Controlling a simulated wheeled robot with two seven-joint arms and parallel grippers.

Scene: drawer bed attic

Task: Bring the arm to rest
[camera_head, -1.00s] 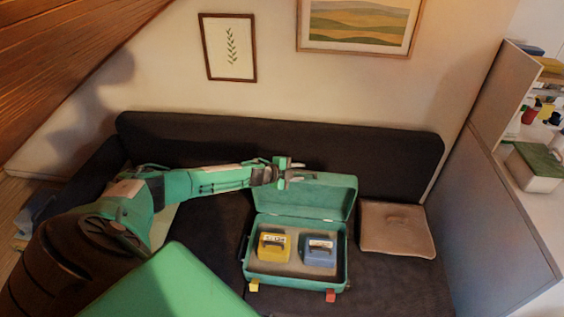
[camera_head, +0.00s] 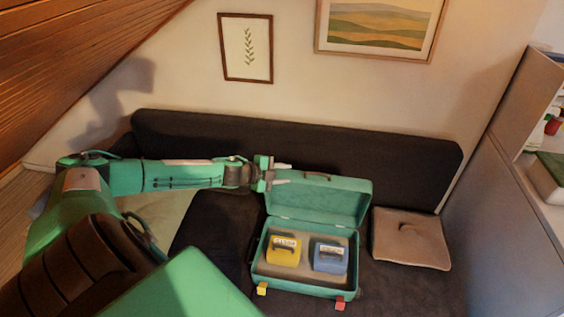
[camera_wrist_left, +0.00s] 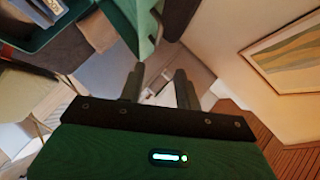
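My left arm reaches in from the left in the head view, and its gripper (camera_head: 283,173) is held near the raised lid of the green case (camera_head: 318,205). In the left wrist view the two dark fingers of the gripper (camera_wrist_left: 160,88) stand apart with nothing between them, so it is open and empty. The case stands open on the dark sofa (camera_head: 205,225). A yellow box (camera_head: 284,258) and a blue box (camera_head: 328,264) sit side by side in it. My right gripper is not in view.
A beige cushion (camera_head: 411,240) lies right of the case. A grey panel (camera_head: 500,215) stands at the sofa's right end, with shelves beyond it. The sloped wooden ceiling (camera_head: 70,65) comes down at the left. Two framed pictures hang on the wall.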

